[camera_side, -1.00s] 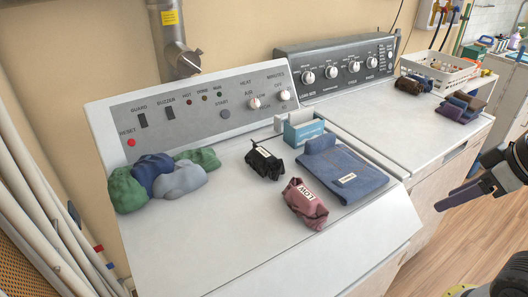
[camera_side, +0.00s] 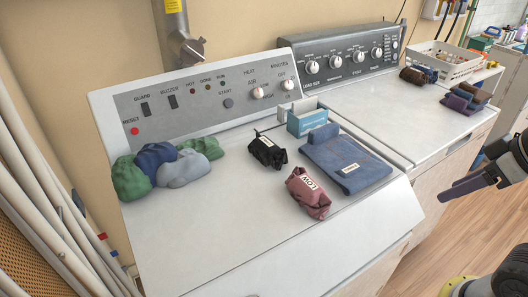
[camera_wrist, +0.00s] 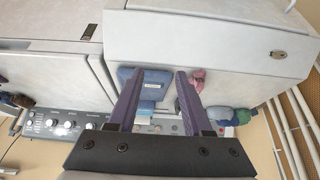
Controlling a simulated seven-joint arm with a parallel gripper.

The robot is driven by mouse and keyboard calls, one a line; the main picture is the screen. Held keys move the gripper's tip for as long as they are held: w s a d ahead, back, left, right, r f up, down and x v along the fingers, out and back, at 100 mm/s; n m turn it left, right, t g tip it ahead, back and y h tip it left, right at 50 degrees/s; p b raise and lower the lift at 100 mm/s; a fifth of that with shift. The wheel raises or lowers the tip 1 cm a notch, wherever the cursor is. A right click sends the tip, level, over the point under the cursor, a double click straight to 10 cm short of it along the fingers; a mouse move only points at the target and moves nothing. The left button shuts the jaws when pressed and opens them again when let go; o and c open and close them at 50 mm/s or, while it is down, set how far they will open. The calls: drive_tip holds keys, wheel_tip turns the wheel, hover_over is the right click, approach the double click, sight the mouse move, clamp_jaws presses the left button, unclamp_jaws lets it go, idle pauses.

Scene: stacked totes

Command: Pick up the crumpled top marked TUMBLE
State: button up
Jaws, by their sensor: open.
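No marking that reads TUMBLE is legible. A pink crumpled garment (camera_side: 309,193) on the white machine's top carries a label that appears to read LOW. A black crumpled garment (camera_side: 267,151) lies behind it with a pale patch I cannot read. A blue folded garment (camera_side: 345,158) beside them has a small unreadable label. My gripper (camera_side: 456,192) is open and empty at the right, off the machines. In the wrist view my gripper (camera_wrist: 157,76) shows spread purple fingers, with the blue folded garment (camera_wrist: 154,84) between them and the pink garment (camera_wrist: 198,78) partly behind the right finger.
Green, blue and grey cloths (camera_side: 182,171) are bunched at the white machine's left. A light-blue box (camera_side: 306,117) stands behind the blue garment. The second machine holds brown and purple rolled cloths (camera_side: 463,100) and a white basket (camera_side: 445,62). The white machine's front top is clear.

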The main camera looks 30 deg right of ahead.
drive_tip(key=shift+o, duration=0.3)
drive_tip(key=o, duration=0.7)
drive_tip(key=shift+o, duration=0.2)
